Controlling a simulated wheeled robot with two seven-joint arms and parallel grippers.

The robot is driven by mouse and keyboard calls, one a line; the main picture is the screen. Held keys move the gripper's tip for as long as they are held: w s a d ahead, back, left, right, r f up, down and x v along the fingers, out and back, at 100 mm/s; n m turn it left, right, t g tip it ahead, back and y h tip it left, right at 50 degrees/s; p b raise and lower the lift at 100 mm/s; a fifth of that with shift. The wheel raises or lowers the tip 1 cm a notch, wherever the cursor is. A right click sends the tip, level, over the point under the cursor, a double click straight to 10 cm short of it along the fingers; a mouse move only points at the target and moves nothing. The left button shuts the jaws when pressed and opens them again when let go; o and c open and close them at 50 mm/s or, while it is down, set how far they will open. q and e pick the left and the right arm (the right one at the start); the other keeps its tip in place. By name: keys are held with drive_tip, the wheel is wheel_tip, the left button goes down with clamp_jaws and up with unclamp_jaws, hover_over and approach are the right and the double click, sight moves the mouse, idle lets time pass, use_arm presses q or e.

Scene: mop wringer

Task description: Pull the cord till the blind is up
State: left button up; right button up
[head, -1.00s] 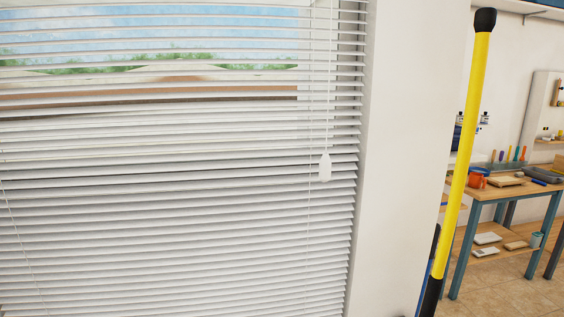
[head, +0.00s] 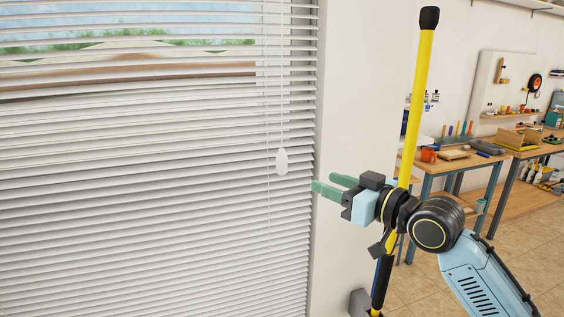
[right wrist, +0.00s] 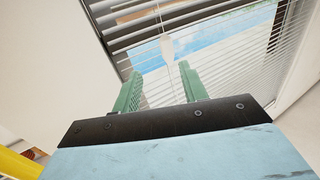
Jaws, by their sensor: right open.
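The white blind (head: 140,200) hangs lowered over the window, its slats spread apart at the top with sky and greenery showing between them. The thin white cord (head: 281,100) hangs down near the blind's right edge and ends in a white pull (head: 282,161). My right gripper (head: 324,182) is open and empty, just right of the pull and slightly below it, with its fingers pointing left. In the right wrist view the pull (right wrist: 167,48) shows beyond and between the open green fingers (right wrist: 160,88), not touching them. My left gripper is not in view.
A yellow pole (head: 420,100) with a black top stands upright right of the window, close behind my right wrist. A workbench (head: 425,163) with an orange mug and tools stands farther back at the right. Tiled floor shows below it.

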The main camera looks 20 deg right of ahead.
sight(286, 162)
drive_tip(key=p+x, duration=0.1)
drive_tip(key=x, duration=0.2)
drive_tip(key=r+p+x, duration=0.1)
drive_tip(key=x, duration=0.3)
drive_tip(key=a+p+x, duration=0.1)
drive_tip(key=x, duration=0.3)
drive_tip(key=shift+s+r, duration=0.15)
drive_tip(key=shift+r, duration=0.2)
drive_tip(key=shift+x, duration=0.9)
drive_tip(key=shift+f, duration=0.1)
clamp_jaws()
